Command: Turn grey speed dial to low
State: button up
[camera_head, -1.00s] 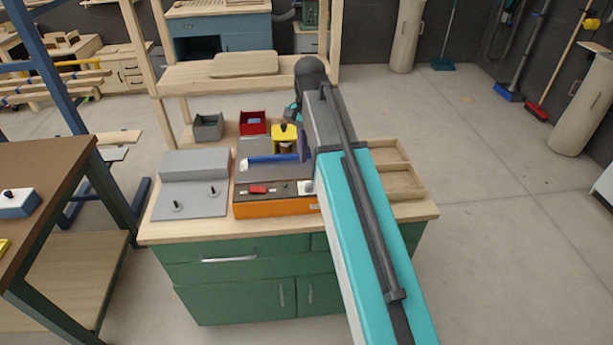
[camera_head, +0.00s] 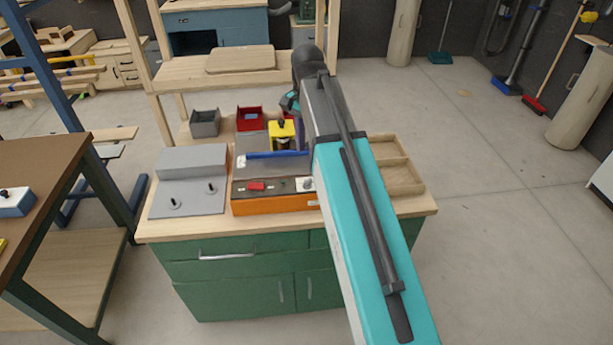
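The orange machine (camera_head: 273,205) stands on the green workbench. It has a dark front panel with a red switch (camera_head: 256,186) and small markings. A small light grey dial (camera_head: 307,185) is at the panel's right end, right beside my arm's edge in the picture. Its pointer setting is too small to read. My arm reaches from the bottom right up over the bench, and a dark and teal wrist part shows behind the machine's right side. My gripper's fingers are hidden behind the arm.
A blue bar (camera_head: 275,155) and a yellow block (camera_head: 282,131) are on the machine. A grey fixture with two pegs (camera_head: 190,197) stands left. Grey (camera_head: 205,123) and red (camera_head: 250,118) bins are behind. A wooden tray (camera_head: 398,172) lies right of my arm. A wooden shelf frame rises at the back.

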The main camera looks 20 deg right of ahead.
aim_at(307, 180)
jog(key=shift+f+p, duration=1.3)
jog(key=shift+f, duration=4.75)
grip_shut()
